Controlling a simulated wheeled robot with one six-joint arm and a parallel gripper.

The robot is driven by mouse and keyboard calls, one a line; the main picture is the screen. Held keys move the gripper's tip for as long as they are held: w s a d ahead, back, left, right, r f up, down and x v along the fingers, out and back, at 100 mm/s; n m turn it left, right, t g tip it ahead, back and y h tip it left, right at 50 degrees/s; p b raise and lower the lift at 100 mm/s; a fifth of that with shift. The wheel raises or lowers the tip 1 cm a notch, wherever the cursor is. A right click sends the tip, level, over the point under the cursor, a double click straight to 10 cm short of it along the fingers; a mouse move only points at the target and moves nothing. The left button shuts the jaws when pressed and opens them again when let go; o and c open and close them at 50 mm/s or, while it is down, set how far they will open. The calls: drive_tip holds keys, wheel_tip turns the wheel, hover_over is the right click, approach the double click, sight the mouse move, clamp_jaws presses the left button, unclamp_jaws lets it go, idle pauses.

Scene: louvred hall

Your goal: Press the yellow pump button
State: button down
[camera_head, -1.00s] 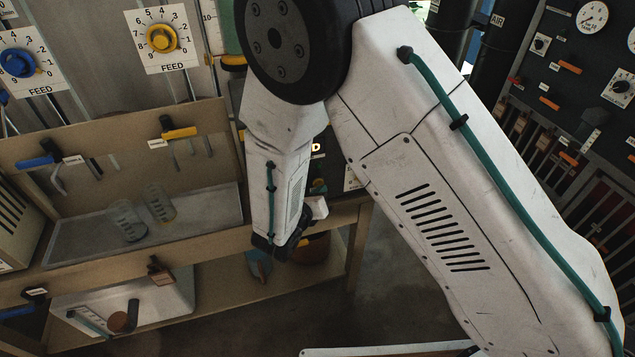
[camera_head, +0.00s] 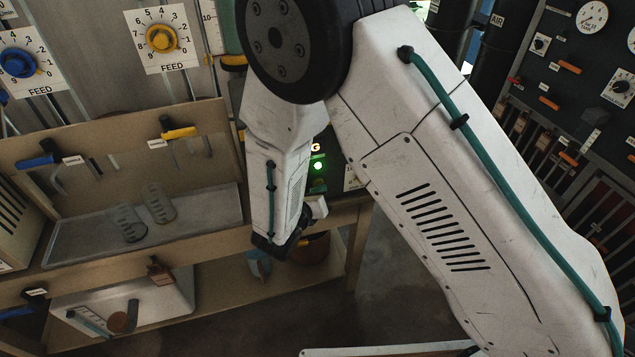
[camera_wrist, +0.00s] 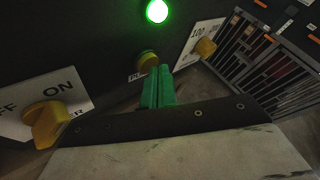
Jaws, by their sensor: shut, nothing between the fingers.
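The yellow pump button (camera_wrist: 147,59) sits on a dark panel in the wrist view, above a partly hidden label starting "PU". My gripper (camera_wrist: 161,76) has green fingers, shut and empty. Its tips are right by the button's lower right side and overlap it in the picture; I cannot tell whether they touch. A round green lamp (camera_wrist: 157,11) glows above the button. In the head view the lit lamp (camera_head: 318,166) shows just right of my forearm, which hides much of the panel.
A yellow OFF/ON knob (camera_wrist: 45,122) is at left and another yellow knob (camera_wrist: 205,47) at right in the wrist view. In the head view, a workbench tray (camera_head: 85,236) stands left, and a gauge panel (camera_head: 570,60) is at right.

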drive_tip(key=shift+s, duration=0.1)
drive_tip(key=shift+s+d, duration=0.3)
drive_tip(key=shift+s, duration=0.65)
drive_tip(key=shift+s+d, duration=0.25)
drive_tip(key=shift+s, duration=0.65)
drive_tip(key=shift+s+d, duration=0.3)
drive_tip(key=shift+s, duration=0.65)
